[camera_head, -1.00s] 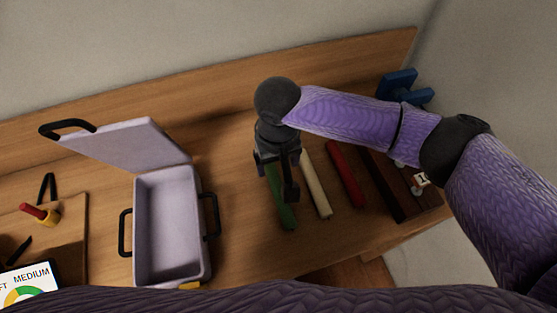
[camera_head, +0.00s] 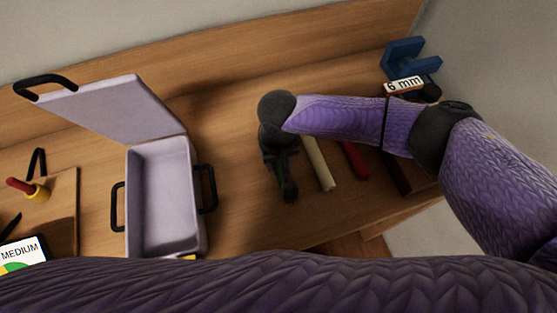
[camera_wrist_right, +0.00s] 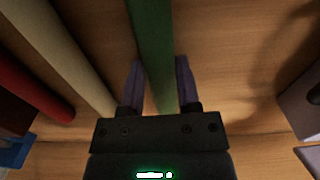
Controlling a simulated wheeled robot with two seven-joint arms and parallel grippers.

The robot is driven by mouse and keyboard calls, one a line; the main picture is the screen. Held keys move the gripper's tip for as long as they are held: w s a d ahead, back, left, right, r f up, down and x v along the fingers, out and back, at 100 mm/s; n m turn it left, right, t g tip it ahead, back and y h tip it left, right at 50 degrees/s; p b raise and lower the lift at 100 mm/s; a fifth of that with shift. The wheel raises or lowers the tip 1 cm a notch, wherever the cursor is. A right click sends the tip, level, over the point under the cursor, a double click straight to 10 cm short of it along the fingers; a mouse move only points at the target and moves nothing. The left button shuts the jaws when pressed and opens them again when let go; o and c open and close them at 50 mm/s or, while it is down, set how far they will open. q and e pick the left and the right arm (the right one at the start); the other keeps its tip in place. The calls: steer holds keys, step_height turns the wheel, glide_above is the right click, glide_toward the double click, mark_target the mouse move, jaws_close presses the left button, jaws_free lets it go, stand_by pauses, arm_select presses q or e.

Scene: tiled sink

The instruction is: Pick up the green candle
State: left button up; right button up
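The green candle is a long thin rod lying on the wooden table. It runs down from the top middle of the right wrist view (camera_wrist_right: 152,40). In the head view it is mostly hidden by my right gripper (camera_head: 280,178), which is low over it. In the right wrist view the two fingers (camera_wrist_right: 160,82) stand on either side of the candle, very near its sides. I cannot tell whether they press on it. The candle appears to be still at table level. My left gripper is not in view.
A cream candle (camera_head: 320,165) and a red candle (camera_head: 355,160) lie right of the gripper. An open lilac case (camera_head: 165,150) stands to the left. A dark block (camera_head: 408,175), a "6 mm" label (camera_head: 404,86) and a blue object (camera_head: 410,60) are at the right.

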jaws_close()
